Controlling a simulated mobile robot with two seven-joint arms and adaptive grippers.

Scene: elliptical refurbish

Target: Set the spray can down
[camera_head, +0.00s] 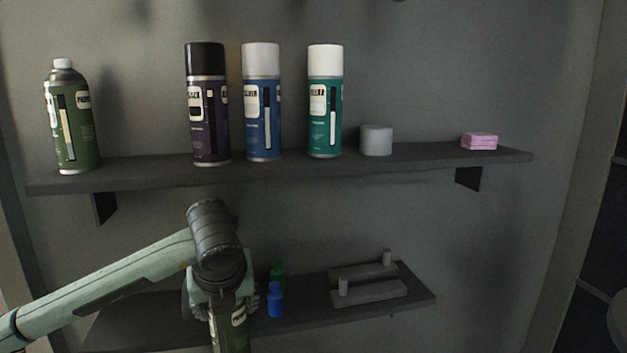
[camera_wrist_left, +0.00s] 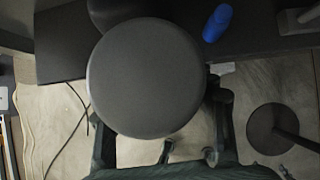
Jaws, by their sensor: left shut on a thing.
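My left gripper (camera_head: 226,298) points down in front of the lower shelf (camera_head: 412,308) and is shut on a green spray can (camera_head: 231,334) with a pale label. The can's upper part is hidden by the gripper, and its lower end is cut off by the frame's bottom edge. In the left wrist view a large grey disc, which looks like an end face of the can (camera_wrist_left: 145,75), sits between the fingers. It overlaps the shelf's front edge there, with floor below. I cannot tell whether the can touches anything. My right gripper is not in view.
The upper shelf (camera_head: 285,172) holds another green can (camera_head: 72,125), dark purple (camera_head: 208,120), blue (camera_head: 262,110) and teal (camera_head: 325,110) cans, a grey cylinder (camera_head: 377,140) and a pink block (camera_head: 479,141).

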